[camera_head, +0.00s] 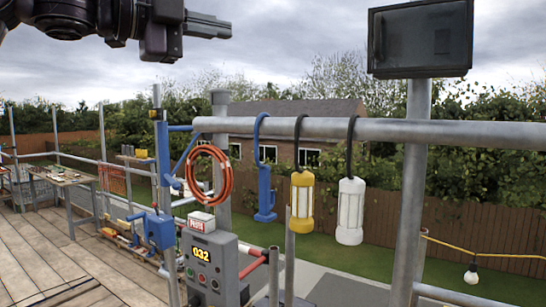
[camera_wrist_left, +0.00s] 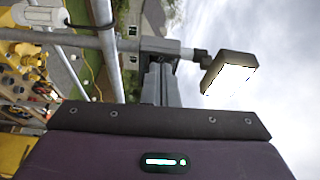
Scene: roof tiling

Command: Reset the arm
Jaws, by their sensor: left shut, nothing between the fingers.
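My left arm comes in at the top left of the head view, raised against the sky. Its gripper (camera_head: 210,25) points right, with the fingers together and nothing held. It is above and apart from the grey rail and the things hanging there. In the left wrist view the dark fingers (camera_wrist_left: 160,84) show above the purple wrist housing, with sky to the right. My right gripper is in neither view.
A metal rail (camera_head: 360,131) crosses the head view. A yellow lamp (camera_head: 302,203), a white lamp (camera_head: 350,212) and a blue tool (camera_head: 265,195) hang from it. An orange hose coil (camera_head: 208,173) and a control box (camera_head: 210,265) stand left. A floodlight (camera_head: 420,38) is upper right.

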